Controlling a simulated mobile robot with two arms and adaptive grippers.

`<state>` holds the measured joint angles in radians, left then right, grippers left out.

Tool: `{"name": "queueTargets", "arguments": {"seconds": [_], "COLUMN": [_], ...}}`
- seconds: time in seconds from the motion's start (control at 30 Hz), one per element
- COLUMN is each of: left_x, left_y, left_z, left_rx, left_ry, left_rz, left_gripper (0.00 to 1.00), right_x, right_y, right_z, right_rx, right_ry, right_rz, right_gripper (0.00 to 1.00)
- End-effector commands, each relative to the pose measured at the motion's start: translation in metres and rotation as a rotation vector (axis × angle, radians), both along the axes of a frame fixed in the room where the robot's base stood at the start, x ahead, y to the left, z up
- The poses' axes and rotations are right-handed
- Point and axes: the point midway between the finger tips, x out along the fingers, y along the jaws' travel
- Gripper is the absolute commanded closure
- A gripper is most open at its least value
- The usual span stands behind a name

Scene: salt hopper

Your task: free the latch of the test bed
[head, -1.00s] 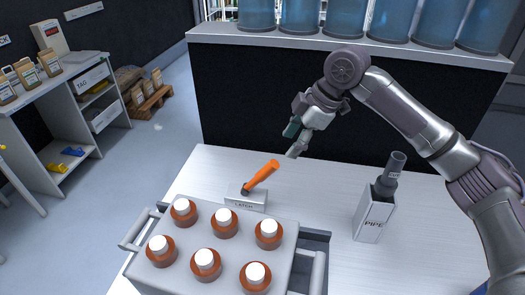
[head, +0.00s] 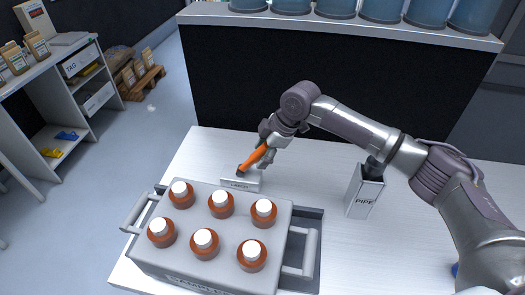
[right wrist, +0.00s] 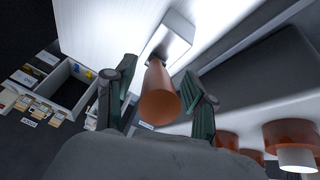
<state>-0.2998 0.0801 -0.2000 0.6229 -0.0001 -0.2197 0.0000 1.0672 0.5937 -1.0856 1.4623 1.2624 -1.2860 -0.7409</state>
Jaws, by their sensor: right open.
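The latch is an orange lever (head: 252,160) rising at a slant from a pale block (head: 241,184) labelled LATCH on the white table. My right gripper (head: 264,154) is at the upper part of the lever. In the right wrist view the lever (right wrist: 158,98) points toward the camera between the two open fingers, with a finger on each side. The block (right wrist: 174,36) shows beyond it. I cannot tell whether either finger touches the lever. My left gripper is not in view.
A grey crate (head: 150,255) with several white-capped orange bottles stands in front of the latch. A box labelled PIPE (head: 364,195) stands to the right, below my right forearm. A dark counter (head: 320,80) with blue containers is behind. White table is clear between latch and PIPE box.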

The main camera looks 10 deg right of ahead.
Motion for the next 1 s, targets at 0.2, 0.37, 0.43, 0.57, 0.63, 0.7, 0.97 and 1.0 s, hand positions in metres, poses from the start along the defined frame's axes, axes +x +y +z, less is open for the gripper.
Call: {"name": "queueTargets", "arguments": {"seconds": [0.2,0.37,0.43,0.57,0.63,0.7,0.97,1.0], "left_x": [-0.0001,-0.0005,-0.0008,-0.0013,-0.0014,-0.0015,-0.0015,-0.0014], "left_y": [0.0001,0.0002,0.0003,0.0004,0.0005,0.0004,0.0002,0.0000], "left_z": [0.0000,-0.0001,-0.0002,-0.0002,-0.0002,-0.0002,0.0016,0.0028], "left_rx": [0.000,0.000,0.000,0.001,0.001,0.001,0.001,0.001], "left_ry": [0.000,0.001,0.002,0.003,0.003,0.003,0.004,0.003], "left_rz": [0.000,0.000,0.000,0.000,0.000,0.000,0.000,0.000], "left_gripper": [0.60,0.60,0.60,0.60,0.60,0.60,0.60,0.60], "right_x": [0.0003,0.0003,0.0003,0.0001,0.0001,0.0001,0.0025,0.0041], "right_y": [0.0004,0.0004,0.0004,0.0004,0.0004,0.0005,-0.0010,-0.0020], "right_z": [-0.0014,-0.0011,-0.0011,-0.0009,-0.0009,-0.0009,0.0007,0.0016], "right_rx": [0.000,0.000,0.000,0.000,0.000,0.000,-0.009,-0.015], "right_ry": [0.000,0.000,0.000,0.000,0.000,0.001,0.005,0.008], "right_rz": [0.000,0.000,0.000,0.000,0.000,0.000,0.000,-0.001], "right_gripper": [0.45,0.64,0.75,0.97,1.00,1.00,1.00,1.00]}}
